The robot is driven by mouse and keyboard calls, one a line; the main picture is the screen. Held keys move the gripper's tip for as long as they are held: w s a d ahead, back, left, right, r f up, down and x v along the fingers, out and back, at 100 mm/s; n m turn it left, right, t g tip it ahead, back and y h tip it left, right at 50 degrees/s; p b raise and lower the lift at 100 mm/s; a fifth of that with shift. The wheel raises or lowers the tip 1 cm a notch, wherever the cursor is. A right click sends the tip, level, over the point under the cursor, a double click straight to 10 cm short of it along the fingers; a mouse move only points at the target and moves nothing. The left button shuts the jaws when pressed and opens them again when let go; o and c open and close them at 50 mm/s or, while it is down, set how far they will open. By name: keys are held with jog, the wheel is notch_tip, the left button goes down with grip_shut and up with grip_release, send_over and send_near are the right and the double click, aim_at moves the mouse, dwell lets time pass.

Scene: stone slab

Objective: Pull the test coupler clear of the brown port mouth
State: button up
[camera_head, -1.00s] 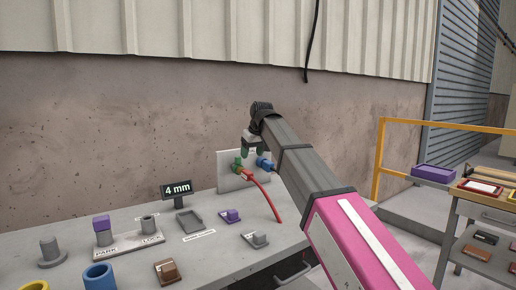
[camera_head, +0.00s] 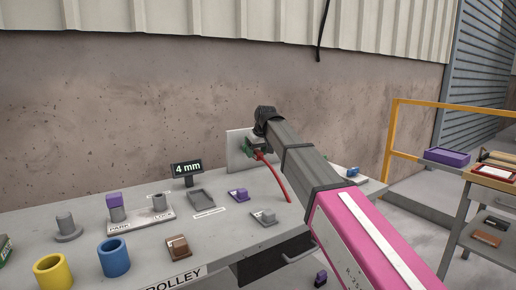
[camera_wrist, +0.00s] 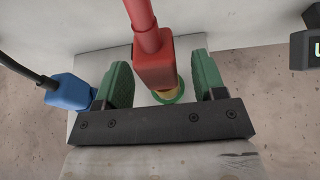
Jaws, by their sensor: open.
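The test coupler appears to be the red block (camera_wrist: 155,65) with a red hose (camera_wrist: 145,25). In the wrist view it lies between the two green fingers of my gripper (camera_wrist: 163,66). The fingers are open, with a gap on each side of the block. A tan-brown collar with a green ring (camera_wrist: 168,97) shows just past the block, at the pale panel (camera_wrist: 238,85). I cannot tell how deep the coupler sits in it. In the head view my gripper (camera_head: 256,149) is at the panel (camera_head: 235,150), partly hiding the red coupler (camera_head: 259,156).
A blue connector (camera_wrist: 69,92) with a black cable sits close outside the left finger. A "4 mm" display (camera_head: 187,168) stands left of the panel. The trolley top (camera_head: 225,225) carries a grey tray (camera_head: 201,199), a purple piece (camera_head: 238,194) and blue (camera_head: 114,257) and yellow (camera_head: 52,272) cups.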

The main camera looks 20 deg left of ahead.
aim_at(261, 156)
jog(key=c, duration=1.1)
jog(key=shift+s+d, duration=0.1)
jog(key=shift+s+d, duration=1.15)
jog(key=shift+d, duration=0.3)
jog(key=shift+s+d+r, duration=0.45)
jog(key=shift+d+r, duration=0.15)
jog(key=shift+r, duration=0.15)
jog(key=shift+s+d+r, duration=0.45)
jog(key=shift+d+r, duration=0.1)
jog(key=shift+r, duration=0.2)
jog(key=shift+s, duration=0.1)
